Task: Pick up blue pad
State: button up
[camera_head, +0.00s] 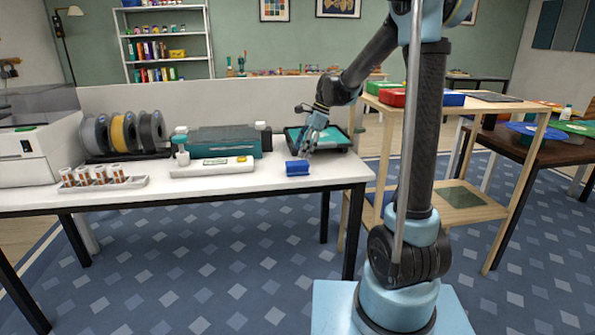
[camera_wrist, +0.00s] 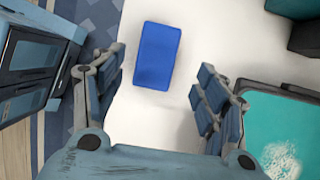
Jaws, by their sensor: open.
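The blue pad (camera_head: 297,168) is a small blue block lying near the front right of the white table (camera_head: 235,191). In the wrist view the blue pad (camera_wrist: 157,56) lies flat as a blue rectangle, ahead of my fingers and roughly between their lines. My gripper (camera_head: 308,142) is just above and behind the pad in the head view. In the wrist view my gripper (camera_wrist: 158,92) has its two fingers spread wide with nothing between them. The pad's whole top shows there.
A black tray with a teal inside (camera_head: 337,139) stands close behind the pad. A white device (camera_head: 212,167) and a teal machine (camera_head: 222,140) are to the left. Farther left are a holder of small jars (camera_head: 104,182) and spools (camera_head: 124,132). The table front is mostly clear.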

aim_at(298, 162)
jog(key=shift+x, duration=3.45)
jog(key=shift+s+d, duration=0.1)
jog(key=shift+s, duration=0.1)
jog(key=c, duration=1.1)
